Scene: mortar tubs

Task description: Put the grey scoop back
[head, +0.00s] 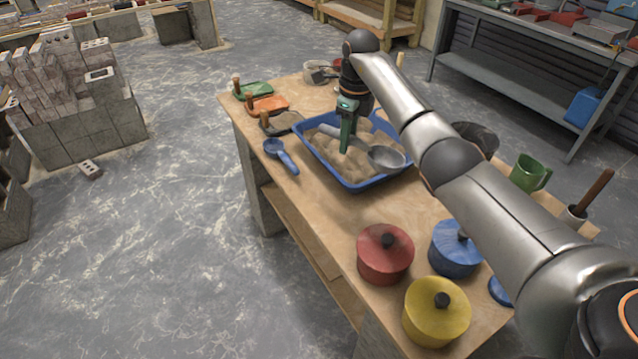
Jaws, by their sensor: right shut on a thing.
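The grey scoop (386,158) is a metal scoop with a rounded bowl at its right end and a handle running up to the left. It is over the sand (322,148) in the blue tray (354,186); I cannot tell whether its bowl touches the sand. My right gripper (346,143), with green fingers, points down over the tray and is shut on the scoop's handle. The fingers hide part of the handle. My left gripper is not in view.
A blue scoop (282,158) lies left of the tray, near the table (325,218) edge. Floats, including an orange one (268,104), lie behind it. Red (385,262), blue (455,255) and yellow (436,318) lidded pots stand in front. A green mug (526,174) stands right.

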